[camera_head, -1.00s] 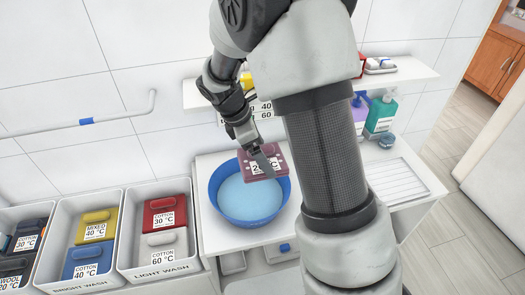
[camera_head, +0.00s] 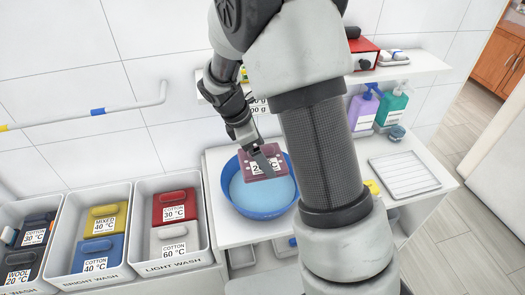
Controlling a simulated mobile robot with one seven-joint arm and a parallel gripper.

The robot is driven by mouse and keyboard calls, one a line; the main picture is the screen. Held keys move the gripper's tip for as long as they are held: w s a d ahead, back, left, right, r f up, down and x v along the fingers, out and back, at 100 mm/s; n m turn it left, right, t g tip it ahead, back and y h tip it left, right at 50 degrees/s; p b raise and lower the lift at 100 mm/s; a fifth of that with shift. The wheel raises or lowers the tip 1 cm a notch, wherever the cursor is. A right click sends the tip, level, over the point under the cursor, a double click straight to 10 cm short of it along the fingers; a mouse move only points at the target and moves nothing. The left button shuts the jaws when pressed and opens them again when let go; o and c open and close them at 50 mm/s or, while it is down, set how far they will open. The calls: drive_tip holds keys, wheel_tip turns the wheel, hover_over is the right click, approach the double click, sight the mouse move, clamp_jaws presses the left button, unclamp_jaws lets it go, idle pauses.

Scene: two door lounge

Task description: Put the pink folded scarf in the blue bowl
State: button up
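The pink folded scarf (camera_head: 255,170) is a dusky pink flat block with a white label, partly covered by a gripper finger. My gripper (camera_head: 262,160) is shut on it. The scarf is over the blue bowl (camera_head: 257,208), near its back part. The bowl stands on the white counter, with a light blue inside. I cannot tell how high the scarf is above the bowl's bottom. My arm hides part of the bowl's right side.
Bins at left hold labelled folded items: the light wash bin (camera_head: 172,256), the bright wash bin (camera_head: 93,272) and a darker one. A white drying rack (camera_head: 404,175), purple bottle (camera_head: 363,108) and green bottle (camera_head: 391,106) are at right. A shelf (camera_head: 400,68) runs above.

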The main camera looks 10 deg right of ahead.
wheel_tip(320, 180, down, 7)
drive_tip(key=b, duration=0.5)
drive_tip(key=shift+f, duration=0.2)
drive_tip(key=o, duration=0.8)
drive_tip(key=shift+c, duration=0.2)
wheel_tip(320, 180, up, 7)
drive_tip(key=p, duration=0.5)
drive_tip(key=shift+r+p, duration=0.1)
drive_tip(key=shift+p, duration=0.3)
